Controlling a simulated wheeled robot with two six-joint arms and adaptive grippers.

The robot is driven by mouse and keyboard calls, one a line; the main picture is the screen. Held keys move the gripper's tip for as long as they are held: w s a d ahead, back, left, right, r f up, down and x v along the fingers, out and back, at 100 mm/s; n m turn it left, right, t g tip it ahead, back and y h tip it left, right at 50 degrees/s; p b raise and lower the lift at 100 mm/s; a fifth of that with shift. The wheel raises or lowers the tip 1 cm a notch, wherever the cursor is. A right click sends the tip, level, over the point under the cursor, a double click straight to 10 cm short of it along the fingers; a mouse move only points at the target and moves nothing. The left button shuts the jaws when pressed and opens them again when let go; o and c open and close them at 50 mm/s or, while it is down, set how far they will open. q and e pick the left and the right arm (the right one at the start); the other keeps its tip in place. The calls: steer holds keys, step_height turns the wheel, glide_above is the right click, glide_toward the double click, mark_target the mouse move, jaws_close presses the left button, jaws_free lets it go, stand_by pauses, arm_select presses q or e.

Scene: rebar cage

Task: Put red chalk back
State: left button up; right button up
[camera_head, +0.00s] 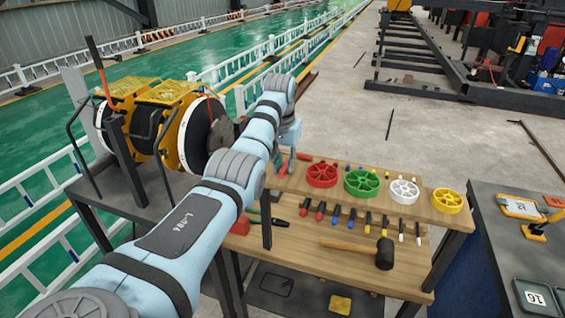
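My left gripper (285,164) is over the left end of the wooden rack's upper shelf (335,203). A small red piece shows by its fingertips. I cannot tell if it is held chalk, or if the fingers are open or shut. My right gripper is not in view.
A hammer (384,253) with a wooden handle lies on the lower shelf. A green-and-black tool (268,221) lies at its left. A yellow machine (165,110) stands left of my arm. A dark table (500,255) with trays is at the right.

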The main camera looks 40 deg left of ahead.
mark_target(281, 172)
arm_select(q)
steer(key=shift+o, duration=0.5)
steer(key=shift+s+a+r, duration=0.1)
steer(key=shift+r, duration=0.25)
step_height(281, 172, up, 12)
steer(key=s+b, duration=0.1)
steer(key=shift+s+d+f, duration=0.2)
steer(key=shift+s+d, duration=0.2)
steer(key=shift+w+a, duration=0.1)
